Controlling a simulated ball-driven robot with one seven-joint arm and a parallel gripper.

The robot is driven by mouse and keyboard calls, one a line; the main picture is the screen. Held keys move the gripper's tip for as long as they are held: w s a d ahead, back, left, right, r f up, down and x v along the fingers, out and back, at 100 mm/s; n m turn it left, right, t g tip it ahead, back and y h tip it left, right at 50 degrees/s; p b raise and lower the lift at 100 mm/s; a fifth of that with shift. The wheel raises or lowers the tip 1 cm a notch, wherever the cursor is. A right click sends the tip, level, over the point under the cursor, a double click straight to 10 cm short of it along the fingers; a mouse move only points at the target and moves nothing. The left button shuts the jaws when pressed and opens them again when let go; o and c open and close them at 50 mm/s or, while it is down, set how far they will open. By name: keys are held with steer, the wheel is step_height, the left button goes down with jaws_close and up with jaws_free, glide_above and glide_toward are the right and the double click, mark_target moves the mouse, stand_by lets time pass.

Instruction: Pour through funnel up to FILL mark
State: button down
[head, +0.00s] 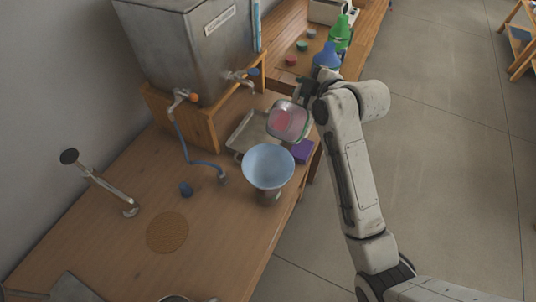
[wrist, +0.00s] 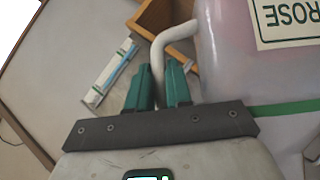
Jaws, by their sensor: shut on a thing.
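A light blue funnel (head: 269,165) stands upright, mouth up, near the right edge of the wooden bench, with part of a vessel (head: 271,198) showing under it. No FILL mark can be made out. My gripper (head: 308,92) is shut on the white handle of a clear jug (head: 288,122) with pink liquid, held behind and slightly right of the funnel. In the wrist view the teal fingers of my gripper (wrist: 166,85) pinch the handle (wrist: 170,42). The jug (wrist: 222,60) there has a green band and an upside-down label reading ROSE (wrist: 288,20).
A metal tank (head: 190,45) with taps stands on a wooden frame at the back left. A metal tray (head: 246,132) and a purple block (head: 300,151) lie behind the funnel. Blue (head: 327,57) and green (head: 340,33) bottles stand farther back.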

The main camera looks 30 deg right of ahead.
steer(key=shift+w+d+m+g+y+p, duration=0.2)
steer(key=shift+m+g+y+p, duration=0.15)
steer(key=shift+p, duration=0.5)
steer(key=shift+w+d+f+m+g+y+p, duration=0.3)
steer(key=shift+d+f+m+g+y+p, duration=0.2)
steer(key=shift+p, duration=0.35)
steer(key=f, duration=0.1)
steer(key=f+m+g+y, duration=0.1)
steer(key=f+g+y, duration=0.1)
steer(key=shift+w+d+f+m, duration=0.2)
steer(key=shift+w+d+m, duration=0.05)
steer(key=shift+w+d, duration=0.15)
steer(key=shift+r+y, duration=0.2)
steer(key=shift+y, duration=0.05)
steer(key=shift+m+g+y, duration=0.6)
steer(key=shift+g+y, duration=0.1)
steer(key=shift+g, duration=0.05)
steer(key=shift+r, duration=2.3)
